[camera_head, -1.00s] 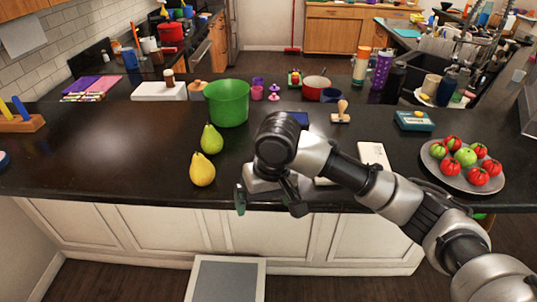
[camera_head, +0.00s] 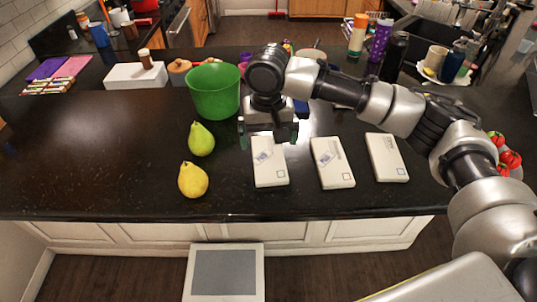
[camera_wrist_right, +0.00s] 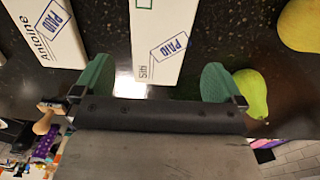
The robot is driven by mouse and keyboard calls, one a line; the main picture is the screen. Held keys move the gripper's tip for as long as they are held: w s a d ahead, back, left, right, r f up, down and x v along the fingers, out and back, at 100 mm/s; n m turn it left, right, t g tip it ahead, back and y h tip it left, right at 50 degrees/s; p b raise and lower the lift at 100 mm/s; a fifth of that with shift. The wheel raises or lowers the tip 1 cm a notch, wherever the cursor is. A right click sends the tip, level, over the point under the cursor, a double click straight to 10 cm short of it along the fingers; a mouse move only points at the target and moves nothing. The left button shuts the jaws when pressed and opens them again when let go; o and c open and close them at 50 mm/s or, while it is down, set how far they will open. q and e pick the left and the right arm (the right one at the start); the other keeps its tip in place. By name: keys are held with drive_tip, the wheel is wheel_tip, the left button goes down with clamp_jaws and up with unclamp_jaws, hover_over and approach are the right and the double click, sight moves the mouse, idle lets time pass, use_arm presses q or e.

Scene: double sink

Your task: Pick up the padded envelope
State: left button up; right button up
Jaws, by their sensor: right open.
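Three white envelopes lie on the black counter: a left one (camera_head: 269,163), a middle one (camera_head: 332,163) and a right one (camera_head: 387,157). I cannot tell from their looks which is padded. My right gripper (camera_head: 268,136) is open and empty, pointing down above the far end of the left envelope. In the right wrist view, the left envelope (camera_wrist_right: 160,35), marked "PAID", has its end between the green fingertips (camera_wrist_right: 155,82). The middle envelope (camera_wrist_right: 48,30), reading "Antoine", lies outside the fingers. My left gripper is out of view.
Two pears, one green (camera_head: 201,139) and one yellow (camera_head: 193,180), stand left of the envelopes. A green bowl (camera_head: 214,92) is behind them, close to my gripper. Red tomatoes (camera_head: 510,159) show at the right, partly behind my arm.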

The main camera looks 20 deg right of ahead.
sight(269, 157)
drive_tip(key=shift+f, duration=0.3)
drive_tip(key=shift+w+f+p, duration=0.1)
drive_tip(key=shift+f+p, duration=0.25)
wheel_tip(269, 157, down, 4)
drive_tip(key=shift+w+d+r+p, duration=0.1)
drive_tip(key=shift+w+p, duration=0.05)
drive_tip(key=shift+p, duration=0.55)
drive_tip(key=shift+f, duration=0.4)
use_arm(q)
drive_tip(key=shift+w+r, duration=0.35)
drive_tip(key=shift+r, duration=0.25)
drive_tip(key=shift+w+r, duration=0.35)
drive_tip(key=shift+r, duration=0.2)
use_arm(e)
drive_tip(key=shift+c, duration=0.3)
drive_tip(key=c, duration=0.7)
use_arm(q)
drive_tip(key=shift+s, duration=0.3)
use_arm(e)
drive_tip(key=shift+c, duration=0.4)
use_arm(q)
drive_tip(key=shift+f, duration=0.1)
use_arm(e)
drive_tip(key=shift+r, duration=0.1)
